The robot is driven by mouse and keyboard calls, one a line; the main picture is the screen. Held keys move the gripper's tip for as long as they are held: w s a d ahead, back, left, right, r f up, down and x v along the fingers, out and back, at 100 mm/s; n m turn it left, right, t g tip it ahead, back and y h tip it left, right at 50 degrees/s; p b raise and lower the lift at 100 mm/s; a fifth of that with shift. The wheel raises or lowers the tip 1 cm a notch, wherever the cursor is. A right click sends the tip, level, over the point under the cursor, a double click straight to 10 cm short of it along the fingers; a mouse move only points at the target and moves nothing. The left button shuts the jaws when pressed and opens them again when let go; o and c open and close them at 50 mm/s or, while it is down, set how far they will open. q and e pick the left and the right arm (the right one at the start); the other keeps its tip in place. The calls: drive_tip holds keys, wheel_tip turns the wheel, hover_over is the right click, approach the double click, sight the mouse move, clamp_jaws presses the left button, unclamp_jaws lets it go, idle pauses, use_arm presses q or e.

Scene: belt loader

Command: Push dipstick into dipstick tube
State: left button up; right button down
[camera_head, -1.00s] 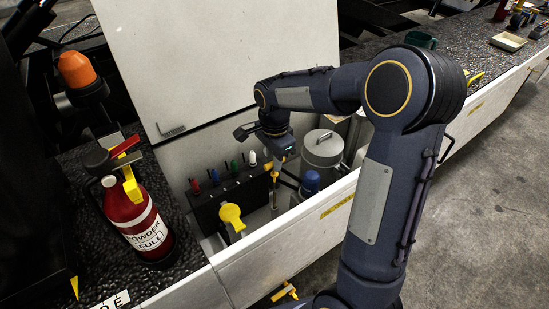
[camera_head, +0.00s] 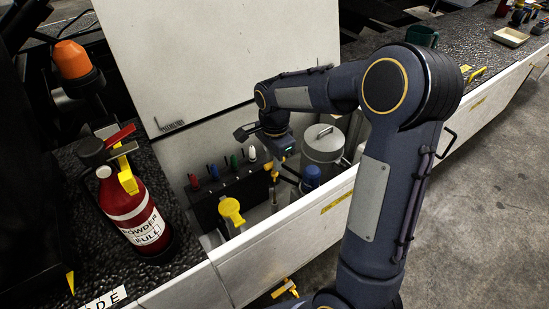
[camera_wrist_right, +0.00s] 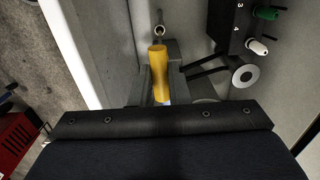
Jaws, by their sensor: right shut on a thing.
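My right gripper (camera_head: 276,166) reaches down into the open compartment, and its jaws are shut on the yellow dipstick handle (camera_wrist_right: 158,75). The handle also shows small under the gripper in the head view (camera_head: 275,175). A thin upright piece (camera_head: 274,196) stands just below it, perhaps the dipstick tube; I cannot tell where rod and tube meet. In the right wrist view a small metal ring (camera_wrist_right: 158,31) lies just beyond the handle, perhaps the tube mouth. Whether the dipstick is inside it cannot be told. My left gripper is not in view.
A black panel with coloured switches (camera_head: 228,185) and a yellow cap (camera_head: 231,211) are left of the gripper. A blue-capped part (camera_head: 311,177) and a metal canister (camera_head: 323,145) are right. The white front wall (camera_head: 290,222) bounds the compartment. A fire extinguisher (camera_head: 137,212) stands left.

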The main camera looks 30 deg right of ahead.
sight(275, 173)
drive_tip(key=shift+f+b, duration=4.9)
drive_tip(key=shift+f, duration=2.15)
drive_tip(key=c, duration=1.3)
unclamp_jaws()
drive_tip(key=shift+r+p, duration=0.85)
drive_tip(key=shift+r, duration=3.1)
